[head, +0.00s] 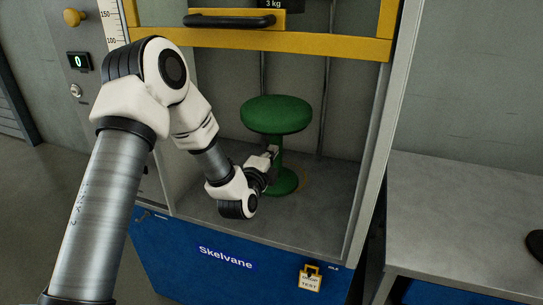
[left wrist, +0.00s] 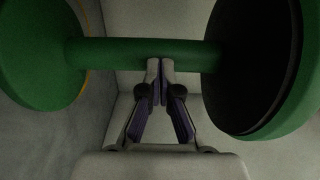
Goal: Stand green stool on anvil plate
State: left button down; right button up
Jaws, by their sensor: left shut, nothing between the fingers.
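The green stool (head: 276,115) stands upright inside the test machine, on the grey plate (head: 325,215) that I take for the anvil plate. Its round base (head: 285,184) rests on the plate, beside part of a yellow ring marking (head: 304,180). My left gripper (head: 271,153) is at the stool's stem, between seat and base. In the left wrist view the shut fingertips (left wrist: 160,66) meet in front of the green stem (left wrist: 120,53), with nothing between them. They touch it or lie very close; I cannot tell which. My right gripper is out of view.
A yellow crossbar (head: 300,42) with a black handle (head: 230,21) spans above the stool. A grey frame post (head: 375,150) bounds the opening on the right. The blue front (head: 190,265) lies below the plate. A grey bench (head: 460,210) stands to the right.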

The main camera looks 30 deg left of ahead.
pick_arm(q)
jog(key=p+x, duration=0.1)
jog(key=x, duration=0.2)
jog(key=shift+w, duration=0.15)
dwell(0.5)
